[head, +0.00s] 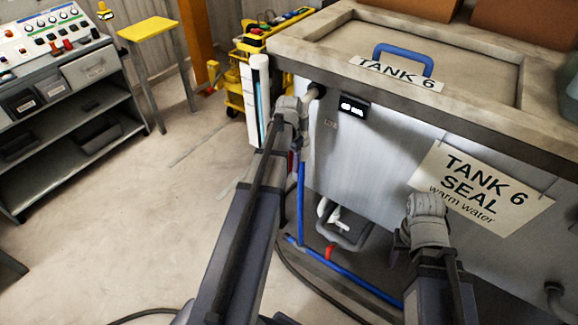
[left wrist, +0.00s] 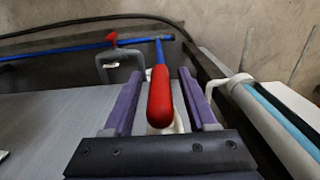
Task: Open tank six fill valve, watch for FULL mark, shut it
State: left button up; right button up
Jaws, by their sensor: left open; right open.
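The tank (head: 340,160) bears a "TANK 6" label on its lid and a "TANK 6 SEAL warm water" sign (head: 480,190) on its front. A red valve handle (left wrist: 160,97) lies between the two purple fingers of my left gripper (left wrist: 160,74), which is open around it; contact cannot be told. In the head view my left gripper (head: 291,108) is by the tank's left corner. A sight tube with a blue strip (head: 259,100) stands beside it and also shows in the left wrist view (left wrist: 268,120). No FULL mark is readable. My right gripper (head: 428,208) is open before the sign.
A small dark display (head: 354,106) is on the tank front. A control panel (head: 45,35) tops a shelf at left. A yellow stool (head: 146,28) stands behind. The left floor is mostly clear.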

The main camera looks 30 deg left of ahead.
pick_arm(q)
jog(key=shift+c, duration=0.3)
grip_shut()
